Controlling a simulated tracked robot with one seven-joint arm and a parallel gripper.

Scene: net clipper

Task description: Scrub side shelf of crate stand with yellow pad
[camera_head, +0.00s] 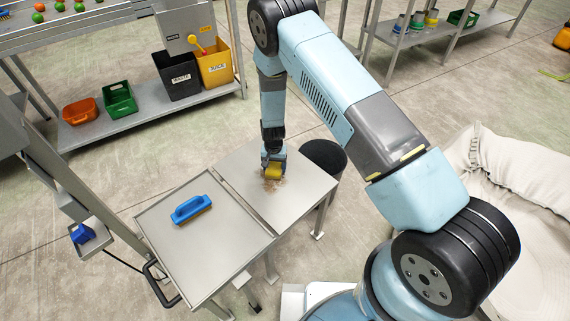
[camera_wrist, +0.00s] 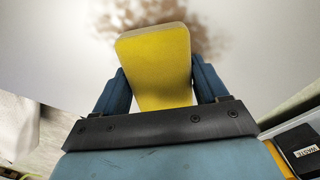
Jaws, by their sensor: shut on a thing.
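My gripper (camera_head: 272,163) is shut on the yellow pad (camera_head: 273,171). In the wrist view the pad (camera_wrist: 158,60) sticks out between the two blue fingers (camera_wrist: 160,88). The side shelf (camera_head: 303,191) is a flat grey metal plate beside the tray-like top. A brown dirt patch (camera_head: 270,184) lies on it, right at the pad. In the wrist view the brown smear (camera_wrist: 150,15) spreads beyond the pad's far edge and to both sides. The pad is at the shelf surface; I cannot tell whether it touches.
A blue brush (camera_head: 191,209) lies on the rimmed metal top (camera_head: 160,225) left of the shelf. A dark round bin (camera_head: 326,157) stands behind the shelf. Black (camera_head: 178,77) and yellow (camera_head: 214,65) bins stand on a rack at the back. A pale sack (camera_head: 520,180) lies at right.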

